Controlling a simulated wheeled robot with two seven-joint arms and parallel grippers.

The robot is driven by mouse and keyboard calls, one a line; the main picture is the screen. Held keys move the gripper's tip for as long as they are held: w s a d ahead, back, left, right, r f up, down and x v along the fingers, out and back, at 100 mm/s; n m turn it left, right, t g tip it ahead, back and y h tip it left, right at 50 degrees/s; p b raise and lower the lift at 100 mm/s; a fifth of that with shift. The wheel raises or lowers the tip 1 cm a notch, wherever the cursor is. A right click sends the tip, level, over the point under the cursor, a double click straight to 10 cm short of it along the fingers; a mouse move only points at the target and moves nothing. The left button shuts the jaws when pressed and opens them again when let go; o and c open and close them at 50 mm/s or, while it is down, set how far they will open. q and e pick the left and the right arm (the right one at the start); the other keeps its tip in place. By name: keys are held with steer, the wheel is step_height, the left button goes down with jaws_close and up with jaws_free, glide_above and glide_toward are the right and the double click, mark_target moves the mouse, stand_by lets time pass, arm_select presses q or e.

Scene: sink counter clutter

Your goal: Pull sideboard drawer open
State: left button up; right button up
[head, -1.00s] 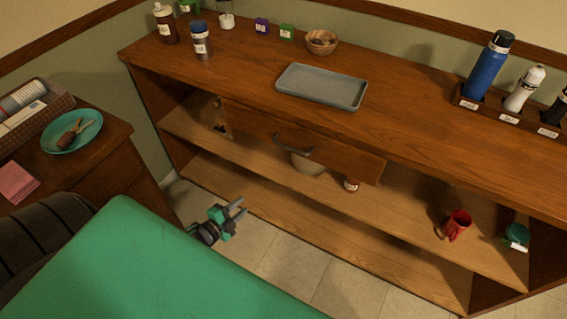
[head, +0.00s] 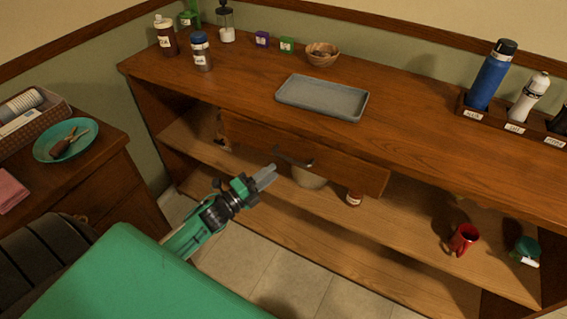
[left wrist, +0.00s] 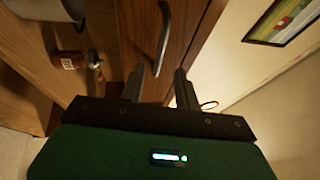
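The sideboard (head: 400,125) is a long brown wooden unit. Its drawer (head: 345,175) sits under the top, with a dark curved bar handle (head: 292,161) on its front. The drawer front also shows in the left wrist view (left wrist: 190,22), with the handle (left wrist: 163,40) ahead of the fingertips. My left gripper (head: 268,176) is just in front of the drawer, to the lower left of the handle. In the left wrist view its two fingers (left wrist: 159,84) stand apart with nothing between them, roughly lined up with the handle. My right gripper is not in view.
A grey tray (head: 322,98), a wooden bowl (head: 322,55) and bottles stand on top. A pale bowl (head: 308,177), a small brown bottle (head: 355,197) and a red mug (head: 463,239) are on the shelf below. Floor in front is clear. A side cabinet (head: 85,185) stands at left.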

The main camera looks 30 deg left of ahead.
arm_select(q)
steer(key=x, duration=0.5)
steer(key=shift+w+d, duration=0.1)
steer(key=shift+w, duration=0.2)
jaws_close()
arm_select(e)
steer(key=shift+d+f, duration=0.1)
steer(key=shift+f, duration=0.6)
